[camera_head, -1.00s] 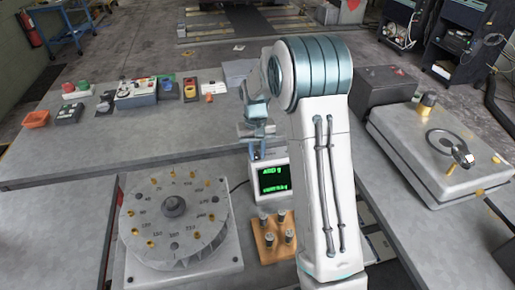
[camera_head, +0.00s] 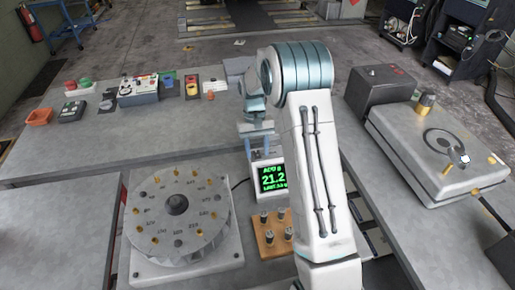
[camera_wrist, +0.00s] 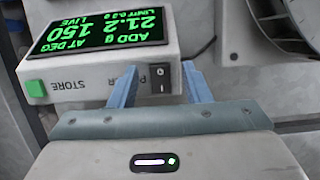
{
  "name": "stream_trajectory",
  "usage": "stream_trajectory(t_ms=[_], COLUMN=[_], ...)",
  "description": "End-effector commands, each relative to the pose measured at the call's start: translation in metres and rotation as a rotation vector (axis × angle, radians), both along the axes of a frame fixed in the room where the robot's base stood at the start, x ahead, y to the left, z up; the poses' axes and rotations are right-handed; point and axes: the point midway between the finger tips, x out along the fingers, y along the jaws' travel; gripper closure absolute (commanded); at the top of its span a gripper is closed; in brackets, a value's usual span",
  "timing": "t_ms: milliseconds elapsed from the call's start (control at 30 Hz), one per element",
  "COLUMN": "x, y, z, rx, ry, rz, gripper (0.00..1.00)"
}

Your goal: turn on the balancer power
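The balancer's small white display box (camera_head: 269,180) stands beside the rotor disc (camera_head: 177,235). Its screen is lit green and reads "ADD g 21.2". In the wrist view the box (camera_wrist: 90,86) appears upside down, with "150", "AT DEG" and "LIVE" also on the screen. Its face has a green STORE button (camera_wrist: 36,88) and a black rocker power switch (camera_wrist: 161,81). My gripper (camera_wrist: 160,72) is open, its two blue fingers on either side of the switch and empty. I cannot tell whether they touch the box. In the head view my gripper (camera_head: 258,148) is at the box's top.
A wooden block with several metal weights (camera_head: 274,234) stands just in front of the box. A grey machine case (camera_head: 440,150) is on the right. Several small switch boxes and an orange bin (camera_head: 40,116) lie at the back left of the bench (camera_head: 150,140).

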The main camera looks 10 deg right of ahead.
Motion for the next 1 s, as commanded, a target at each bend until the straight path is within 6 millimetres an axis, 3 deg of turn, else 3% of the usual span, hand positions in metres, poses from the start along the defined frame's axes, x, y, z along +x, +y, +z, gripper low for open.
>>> stream_trajectory(t_ms=[267,700,1000], x=[0.006,0.033,0.04], y=[0.0,0.0,0.0], z=[0.014,0.106,0.131], rx=[0.0,0.0,0.0], ry=[-0.003,-0.003,0.0], rz=[0.0,0.0,0.0], gripper=[0.56,0.56,0.56])
